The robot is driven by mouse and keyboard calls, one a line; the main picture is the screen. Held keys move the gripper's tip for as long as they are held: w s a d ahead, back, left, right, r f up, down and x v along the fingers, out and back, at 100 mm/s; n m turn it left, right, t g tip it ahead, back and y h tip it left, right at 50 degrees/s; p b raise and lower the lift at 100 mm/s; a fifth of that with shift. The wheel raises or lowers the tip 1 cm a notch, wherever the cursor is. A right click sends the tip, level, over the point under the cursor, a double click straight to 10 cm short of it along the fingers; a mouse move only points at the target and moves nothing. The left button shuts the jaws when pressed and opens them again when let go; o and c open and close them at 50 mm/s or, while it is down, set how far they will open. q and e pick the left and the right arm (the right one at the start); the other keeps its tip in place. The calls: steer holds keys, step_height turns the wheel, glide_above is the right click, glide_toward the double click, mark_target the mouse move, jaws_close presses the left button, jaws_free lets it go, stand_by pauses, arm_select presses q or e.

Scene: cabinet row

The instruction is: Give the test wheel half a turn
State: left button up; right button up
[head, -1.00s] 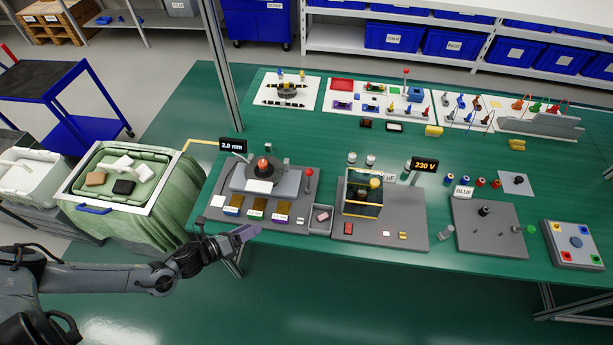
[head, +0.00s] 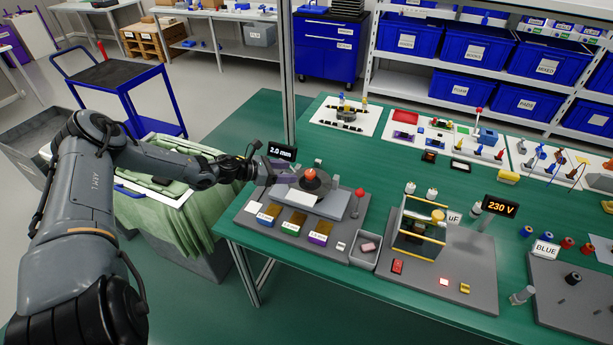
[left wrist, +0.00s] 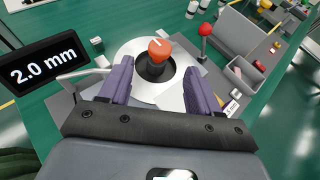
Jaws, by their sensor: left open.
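A wheel-like part, a silver disc (left wrist: 140,53) with an orange-red knob on a dark hub, sits on the grey fixture; I take it for the test wheel. The orange-red knob (head: 311,174) also shows in the head view. My left gripper (head: 270,176) is just left of it, with purple fingers. In the left wrist view my left gripper (left wrist: 158,74) is open, a finger on each side of the knob's near side, nothing between them that I can see gripped. Whether the fingers touch the disc I cannot tell. My right gripper is not in view.
A display reading 2.0 mm (head: 281,152) stands close beside my left gripper. A red-topped lever (head: 359,194) rises right of the knob. Several coloured blocks lie along the fixture's front. A 230 V display (head: 501,206) and a yellow-edged case (head: 420,228) are further right.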

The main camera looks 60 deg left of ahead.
mark_target(309, 173)
arm_select(q)
steer(key=b+x, duration=0.2)
steer(key=x, duration=0.6)
steer(key=shift+r, duration=0.1)
